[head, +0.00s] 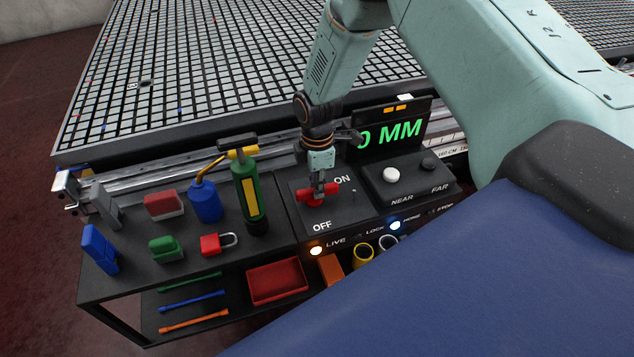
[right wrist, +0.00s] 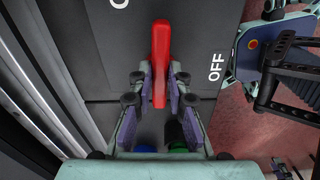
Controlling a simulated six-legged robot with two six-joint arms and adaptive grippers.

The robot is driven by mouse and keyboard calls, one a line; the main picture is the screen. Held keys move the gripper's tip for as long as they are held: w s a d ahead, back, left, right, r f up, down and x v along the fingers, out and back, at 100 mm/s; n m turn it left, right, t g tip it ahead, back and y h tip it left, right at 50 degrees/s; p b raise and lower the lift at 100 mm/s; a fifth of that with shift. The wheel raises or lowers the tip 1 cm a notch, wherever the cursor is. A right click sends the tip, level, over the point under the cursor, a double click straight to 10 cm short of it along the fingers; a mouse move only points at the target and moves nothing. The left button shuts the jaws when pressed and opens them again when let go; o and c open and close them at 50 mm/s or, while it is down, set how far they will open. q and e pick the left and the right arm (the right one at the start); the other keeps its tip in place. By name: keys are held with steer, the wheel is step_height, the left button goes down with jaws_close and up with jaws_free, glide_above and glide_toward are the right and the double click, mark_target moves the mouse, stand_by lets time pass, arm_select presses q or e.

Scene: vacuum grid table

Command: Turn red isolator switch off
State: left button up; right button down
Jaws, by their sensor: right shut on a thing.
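The red isolator switch (head: 305,196) sits on a dark panel between the ON label above right and the OFF label below. Its red handle lies roughly crosswise in the head view. My right gripper (head: 319,184) comes down on it from above and covers its middle. In the right wrist view the red handle (right wrist: 160,40) runs lengthwise between the two fingers of my right gripper (right wrist: 160,84), which are shut on it. The OFF label is to the right of the handle there. My left gripper does not show in the head view.
Right of the switch is a NEAR/FAR panel (head: 410,181) with a green-lettered display (head: 393,133) behind. A green pump (head: 249,190), blue can (head: 205,201) and red padlock (head: 217,244) stand left. A red tray (head: 277,281) is below.

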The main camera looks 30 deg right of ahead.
steer(key=m+p, duration=0.1)
steer(key=m, duration=0.1)
steer(key=m+p, duration=0.1)
steer(key=m, duration=0.1)
steer(key=shift+s+r, duration=0.1)
steer(key=shift+s, duration=0.1)
steer(key=m+p, duration=0.2)
steer(key=m, duration=0.2)
steer(key=shift+s+a, duration=0.1)
steer(key=shift+a, duration=0.1)
steer(key=m+p, duration=0.2)
steer(key=m, duration=0.3)
steer(key=shift+a, duration=0.2)
steer(key=shift+a+m+p, duration=0.15)
steer(key=shift+m+p, duration=0.65)
steer(key=shift+m, duration=1.4)
steer(key=c, duration=1.3)
jaws_free()
